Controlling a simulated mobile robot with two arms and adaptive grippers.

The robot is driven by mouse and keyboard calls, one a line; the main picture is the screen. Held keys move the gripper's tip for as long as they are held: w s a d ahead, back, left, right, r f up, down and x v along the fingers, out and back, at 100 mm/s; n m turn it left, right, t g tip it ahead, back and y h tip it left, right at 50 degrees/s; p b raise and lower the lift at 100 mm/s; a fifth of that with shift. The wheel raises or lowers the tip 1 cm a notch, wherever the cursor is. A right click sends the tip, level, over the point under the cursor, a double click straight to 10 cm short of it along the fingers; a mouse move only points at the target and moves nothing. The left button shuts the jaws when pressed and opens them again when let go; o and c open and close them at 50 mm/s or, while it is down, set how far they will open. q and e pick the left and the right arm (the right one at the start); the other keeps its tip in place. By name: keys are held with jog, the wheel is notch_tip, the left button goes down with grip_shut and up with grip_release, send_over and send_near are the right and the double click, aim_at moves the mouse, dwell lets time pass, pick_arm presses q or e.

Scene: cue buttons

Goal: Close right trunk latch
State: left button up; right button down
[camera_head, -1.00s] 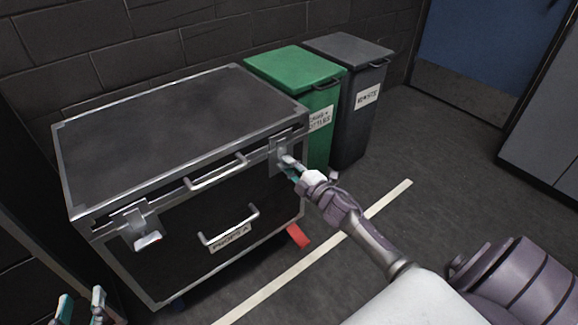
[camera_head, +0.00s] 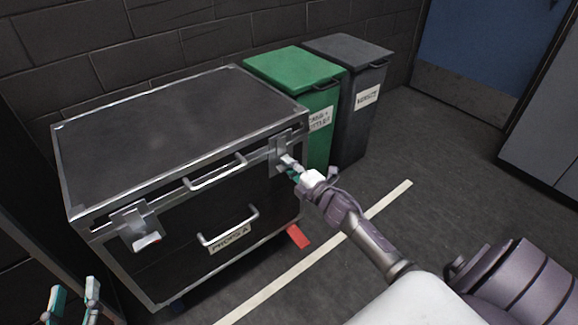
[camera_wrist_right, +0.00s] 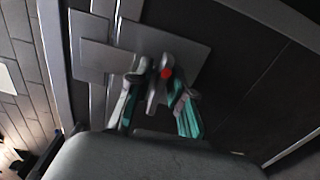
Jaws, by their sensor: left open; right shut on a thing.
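The black trunk (camera_head: 160,130) with metal edges has its lid down. Its right latch (camera_head: 279,150) is on the front near the right corner, with a small lever sticking out. My right gripper (camera_head: 294,172) is at this lever. In the right wrist view, the fingers (camera_wrist_right: 156,100) stand on both sides of the grey lever (camera_wrist_right: 155,85), which has a red spot, in front of the latch plates (camera_wrist_right: 165,50). The right gripper is shut on the lever. My left gripper (camera_head: 72,300) is open and empty at the lower left, away from the trunk's front.
The trunk's left latch (camera_head: 135,225) has its lever sticking out. Two handles (camera_head: 228,228) project from the front. A green bin (camera_head: 300,68) and a grey bin (camera_head: 350,55) stand close behind the right side.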

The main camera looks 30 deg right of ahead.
jog(key=c, duration=1.3)
grip_release()
pick_arm(q)
jog(key=shift+f, duration=0.15)
pick_arm(e)
jog(key=s, duration=0.8)
jog(key=s+d, duration=0.1)
jog(key=s, duration=0.3)
jog(key=shift+a, duration=0.15)
